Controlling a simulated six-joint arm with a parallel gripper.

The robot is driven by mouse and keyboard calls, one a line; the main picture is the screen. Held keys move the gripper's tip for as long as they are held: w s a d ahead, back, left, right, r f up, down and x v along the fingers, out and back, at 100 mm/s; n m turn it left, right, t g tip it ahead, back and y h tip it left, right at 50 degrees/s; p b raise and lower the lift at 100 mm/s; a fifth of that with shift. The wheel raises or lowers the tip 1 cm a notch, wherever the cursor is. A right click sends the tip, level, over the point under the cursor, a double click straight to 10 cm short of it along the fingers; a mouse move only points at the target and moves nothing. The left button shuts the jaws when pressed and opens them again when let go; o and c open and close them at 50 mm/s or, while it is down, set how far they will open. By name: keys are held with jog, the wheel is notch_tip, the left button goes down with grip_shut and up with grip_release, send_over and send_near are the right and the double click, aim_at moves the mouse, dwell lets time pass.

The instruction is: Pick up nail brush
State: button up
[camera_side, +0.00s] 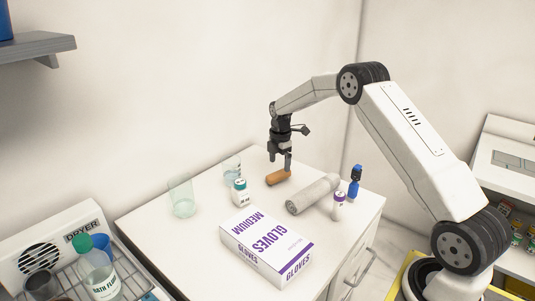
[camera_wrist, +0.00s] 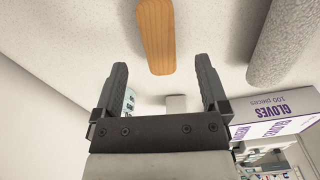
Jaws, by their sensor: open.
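The nail brush appears as an orange-brown wooden block with rounded ends (camera_side: 278,178), lying on the white cabinet top. In the wrist view the wooden piece (camera_wrist: 155,36) lies ahead of the fingertips, roughly in line with the gap between them. Its bristles cannot be seen. My gripper (camera_side: 282,160) is just above and beside the brush in the side view, pointing down. In the wrist view my gripper (camera_wrist: 161,68) has its two dark fingers spread apart with nothing between them.
A grey roll (camera_side: 313,194) lies right of the brush. A glove box (camera_side: 265,246), a white bottle with a green cap (camera_side: 239,192), clear cups (camera_side: 182,197), a purple-capped vial (camera_side: 338,206) and a blue item (camera_side: 355,182) stand around on the white cabinet top (camera_side: 190,245).

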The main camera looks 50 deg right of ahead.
aim_at(279, 173)
jog(key=shift+f, duration=0.25)
jog(key=shift+a+f, duration=0.1)
jog(key=shift+f, duration=2.4)
grip_shut()
